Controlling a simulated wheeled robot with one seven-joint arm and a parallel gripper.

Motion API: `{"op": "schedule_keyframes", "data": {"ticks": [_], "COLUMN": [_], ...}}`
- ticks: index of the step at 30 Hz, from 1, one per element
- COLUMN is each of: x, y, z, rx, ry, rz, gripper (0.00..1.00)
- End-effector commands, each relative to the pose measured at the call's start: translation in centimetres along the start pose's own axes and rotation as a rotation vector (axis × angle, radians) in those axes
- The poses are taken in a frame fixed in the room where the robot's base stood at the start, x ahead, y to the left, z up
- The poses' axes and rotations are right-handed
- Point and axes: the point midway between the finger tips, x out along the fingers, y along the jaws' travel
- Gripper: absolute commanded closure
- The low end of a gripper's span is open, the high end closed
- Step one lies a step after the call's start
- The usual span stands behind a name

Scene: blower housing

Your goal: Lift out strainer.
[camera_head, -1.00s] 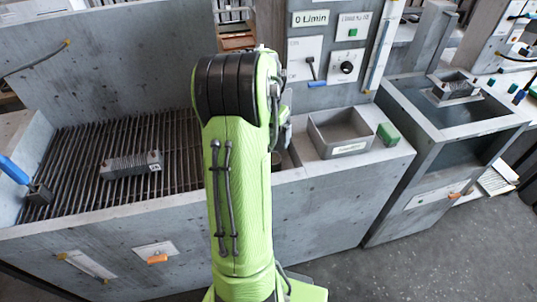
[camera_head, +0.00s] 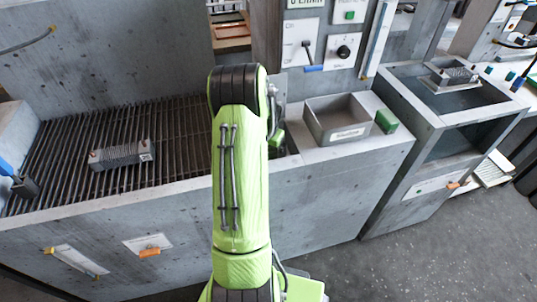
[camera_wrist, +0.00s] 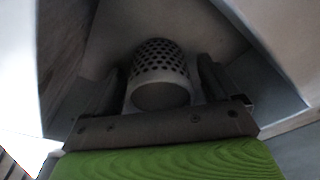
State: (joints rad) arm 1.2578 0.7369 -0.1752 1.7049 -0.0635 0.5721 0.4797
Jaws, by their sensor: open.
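The strainer (camera_wrist: 160,72) shows in the wrist view as a pale cylinder with many round holes and a dark round end facing the camera. It stands inside a grey recess with sloping walls. My gripper (camera_wrist: 162,85) is open, with one dark finger on each side of the strainer. I cannot tell whether the fingers touch it. In the head view my green arm hides the strainer and the gripper.
A grating (camera_head: 185,130) with a finned metal block (camera_head: 121,156) on it lies left of my arm. A grey open box (camera_head: 338,118) and a green block (camera_head: 387,121) stand on the ledge to the right. A control panel (camera_head: 325,45) rises behind.

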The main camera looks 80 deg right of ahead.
Motion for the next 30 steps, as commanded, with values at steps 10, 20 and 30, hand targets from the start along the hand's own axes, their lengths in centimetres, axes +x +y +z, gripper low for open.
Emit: {"op": "schedule_keyframes", "data": {"ticks": [10,20,30], "x": [-0.1,-0.2,-5.3], "y": [0.0,-0.1,-0.1], "z": [-0.1,-0.1,-0.9], "rx": [0.000,-0.001,-0.001], "ry": [0.002,0.002,0.008], "rz": [-0.001,-0.001,-0.004], "gripper": [0.38,0.71,0.72]}}
